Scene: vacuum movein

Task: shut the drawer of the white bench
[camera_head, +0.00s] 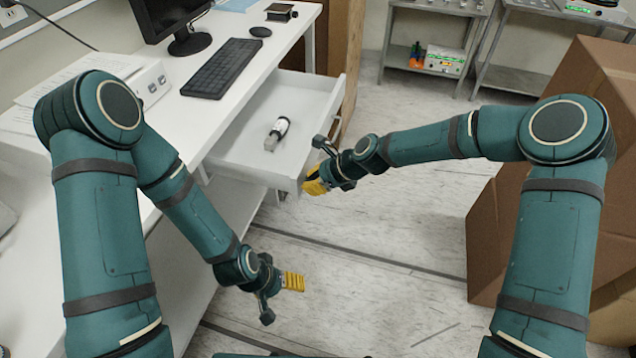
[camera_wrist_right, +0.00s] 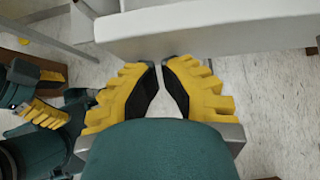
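The white bench (camera_head: 120,130) runs along the left in the head view. Its white drawer (camera_head: 240,147) is pulled out, with its inside showing. My right gripper (camera_head: 314,184) is at the drawer's near front corner. In the right wrist view its yellow fingers (camera_wrist_right: 161,64) nearly meet with nothing between them. The drawer's white panel (camera_wrist_right: 210,32) lies just beyond the tips; I cannot tell whether they touch. My left gripper (camera_head: 294,282) is lower, over the floor beside the bench, with yellow fingers showing; its opening is unclear.
A small white bottle with a black band (camera_head: 280,130) lies in the drawer. A keyboard (camera_head: 221,68), monitor and mouse stand on the bench top. A large cardboard box (camera_head: 580,150) stands at the right, another behind the drawer (camera_head: 345,45). The floor (camera_head: 400,240) between is clear.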

